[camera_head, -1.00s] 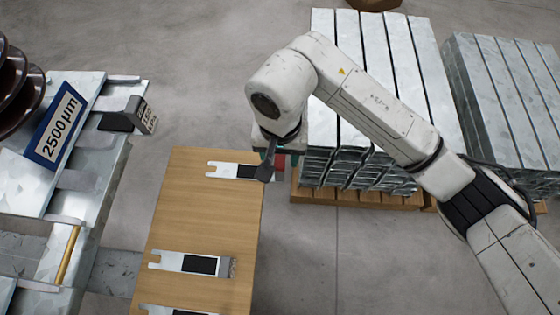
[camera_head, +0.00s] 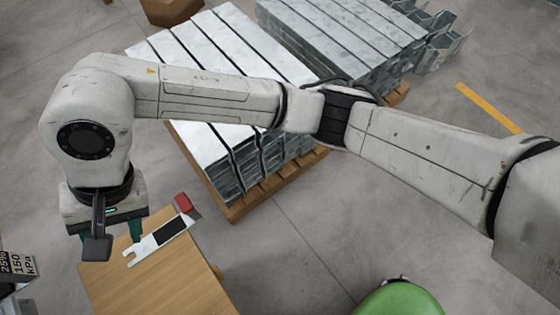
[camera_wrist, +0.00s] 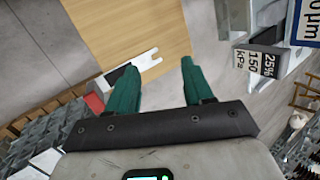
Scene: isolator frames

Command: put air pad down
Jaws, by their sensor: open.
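No part is marked as the air pad. A grey block labelled 25% 150 kPa (camera_head: 18,266) is cut by the left edge of the head view; the wrist view shows it at upper right (camera_wrist: 256,62), beside a 2500 µm sign. A forked metal plate (camera_head: 148,250) with a black patch and a red end lies on the wooden table (camera_head: 165,285). My gripper (camera_head: 110,236) is at that table's far-left end. In the wrist view its green fingers (camera_wrist: 158,66) are apart with nothing between them; the left finger hides part of the forked plate (camera_wrist: 142,62).
A pallet of stacked metal beams (camera_head: 215,150) stands behind the table, with a second stack (camera_head: 345,35) farther back. A green rounded object (camera_head: 400,300) is at the bottom. Bare floor (camera_head: 310,225) lies right of the table.

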